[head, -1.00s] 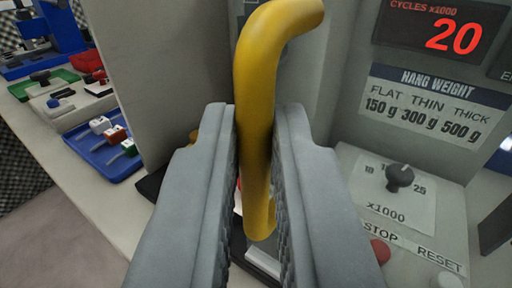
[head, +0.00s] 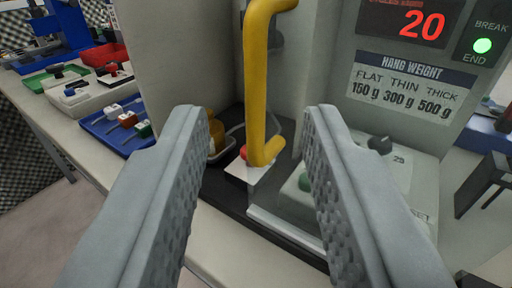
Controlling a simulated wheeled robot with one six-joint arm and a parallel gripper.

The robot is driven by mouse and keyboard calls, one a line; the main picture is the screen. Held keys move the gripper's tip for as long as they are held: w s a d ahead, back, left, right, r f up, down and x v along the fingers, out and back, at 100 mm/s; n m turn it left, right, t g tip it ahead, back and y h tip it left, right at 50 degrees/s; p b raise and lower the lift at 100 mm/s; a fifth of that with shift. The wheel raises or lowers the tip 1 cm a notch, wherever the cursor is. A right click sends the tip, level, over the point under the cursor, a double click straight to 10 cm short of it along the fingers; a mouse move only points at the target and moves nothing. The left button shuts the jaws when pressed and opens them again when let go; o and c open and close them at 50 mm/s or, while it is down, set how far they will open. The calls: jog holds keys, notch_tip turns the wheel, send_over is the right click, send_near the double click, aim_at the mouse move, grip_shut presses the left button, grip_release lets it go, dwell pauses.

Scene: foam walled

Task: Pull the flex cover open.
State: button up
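The flex cover is a clear panel (head: 290,222) low on the front of the grey machine, and its lower edge shows behind my fingers. A yellow bar handle (head: 255,85) stands upright in front of it, bent at top and bottom. My gripper (head: 246,120) is open, with one grey finger on each side of the handle. Both fingers are clear of the handle, with wide gaps. The right finger hides part of the cover and panel.
The machine's display (head: 405,20) reads 20, with a lit green lamp (head: 483,46) beside it. A weight label (head: 413,86) and a dial (head: 380,145) are below. Blue (head: 100,118), green and red trays stand on the bench at left. A dark bracket (head: 485,185) is at far right.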

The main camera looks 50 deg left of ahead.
jog(key=v, duration=1.2)
jog(key=s+d+r+m+t+h, duration=0.5)
jog(key=s+r+t+h, duration=0.1)
jog(key=r+t+h, duration=0.25)
jog(key=s+d+f+m+g+h, duration=0.1)
jog(key=s+f+m+h, duration=0.1)
jog(key=s, duration=0.4)
jog(key=s+d+f+m+g+h, duration=0.1)
jog(key=s+f+m+g+h, duration=0.1)
jog(key=s, duration=0.4)
jog(key=shift+s+d+h, duration=0.25)
jog(key=shift+s+h, duration=0.05)
jog(key=shift+h, duration=0.05)
